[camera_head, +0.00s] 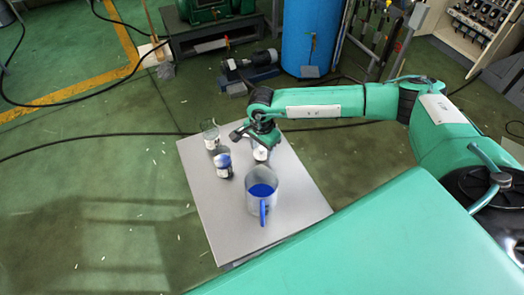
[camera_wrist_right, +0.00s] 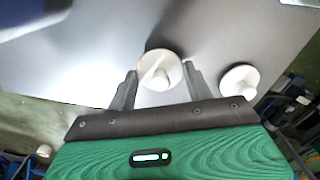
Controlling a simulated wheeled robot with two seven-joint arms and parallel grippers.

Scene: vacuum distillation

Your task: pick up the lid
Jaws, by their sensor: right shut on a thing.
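My right gripper (camera_wrist_right: 160,72) is shut on a round white lid (camera_wrist_right: 158,74), which shows between its two fingertips in the right wrist view. In the head view the right gripper (camera_head: 262,138) is over the far right part of the grey table (camera_head: 290,205), just above a small white-labelled container (camera_head: 260,153). The gripper hides the top of that container, and the lid cannot be made out there. I cannot tell whether the lid is clear of what lies under it. My left gripper is not in view.
A second round white piece (camera_wrist_right: 238,81) is right of the gripper in the wrist view. On the table stand a glass beaker (camera_head: 210,134), a small dark-topped container (camera_head: 224,166) and a large blue-handled jug (camera_head: 262,190). The table's front left is clear.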

